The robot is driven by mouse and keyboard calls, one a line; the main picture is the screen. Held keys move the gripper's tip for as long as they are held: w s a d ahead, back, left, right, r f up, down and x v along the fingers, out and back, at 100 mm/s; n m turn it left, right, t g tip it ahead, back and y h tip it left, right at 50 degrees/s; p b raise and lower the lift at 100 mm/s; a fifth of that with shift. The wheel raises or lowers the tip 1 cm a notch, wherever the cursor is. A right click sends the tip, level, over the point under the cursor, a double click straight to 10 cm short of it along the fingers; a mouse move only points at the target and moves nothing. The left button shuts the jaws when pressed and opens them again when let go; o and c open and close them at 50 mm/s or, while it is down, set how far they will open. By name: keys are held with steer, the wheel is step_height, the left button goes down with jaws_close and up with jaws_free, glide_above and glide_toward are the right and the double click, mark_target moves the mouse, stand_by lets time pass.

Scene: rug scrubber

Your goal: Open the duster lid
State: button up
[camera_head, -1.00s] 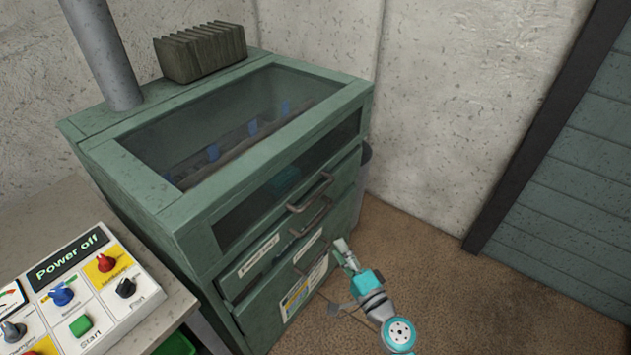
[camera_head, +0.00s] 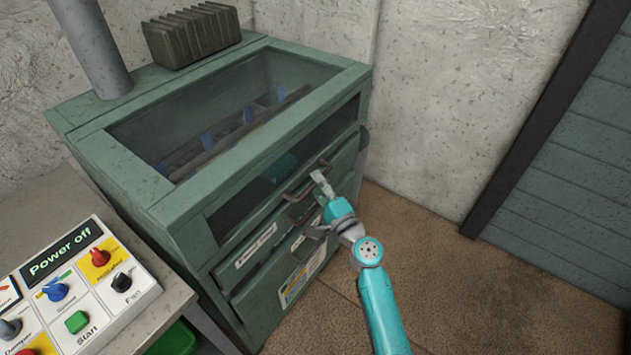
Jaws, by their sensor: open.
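The duster is a green cabinet (camera_head: 190,215) with a glazed lid (camera_head: 340,82) on top, and the lid is down. Blue parts and a bar show through the glass. A brown curved handle (camera_head: 296,194) is on the cabinet's front, just below the front window. My gripper (camera_head: 319,182) is open, close to the right end of this handle. I cannot tell whether it touches the handle. My arm hides part of the drawer fronts and the lower handles.
A control panel (camera_head: 75,285) with a "Power off" display stands on a table at the lower left. A grey pipe (camera_head: 92,45) and a ribbed green box (camera_head: 192,35) are at the cabinet's back. The brown floor (camera_head: 450,280) to the right is clear.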

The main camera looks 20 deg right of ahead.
steer(key=shift+w+a+r, duration=0.1)
steer(key=shift+w+a, duration=0.05)
steer(key=shift+w, duration=0.35)
jaws_close()
